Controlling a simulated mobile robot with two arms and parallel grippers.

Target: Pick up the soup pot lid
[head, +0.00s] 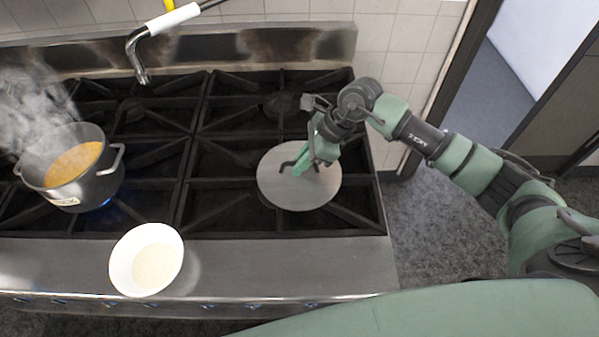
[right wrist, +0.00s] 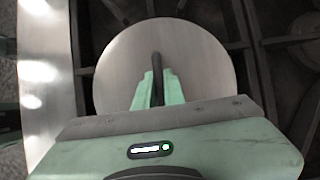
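The soup pot lid (head: 284,196) is a round, flat grey metal disc with a dark bar handle. It is over the right part of the stove, level, and I cannot tell whether it touches the grates. My right gripper (head: 298,168) is at the handle from above. In the right wrist view, the lid (right wrist: 205,70) fills the middle and the green fingers (right wrist: 158,86) press close on both sides of the dark handle. The soup pot (head: 100,188) stands uncovered on the left burner, with orange soup inside and steam rising. My left gripper is not in view.
A white bowl (head: 121,275) with pale contents sits on the stove's front steel ledge (head: 300,262). A blue flame shows under the pot. A faucet (head: 140,62) hangs over the back left grates. The middle grates are clear.

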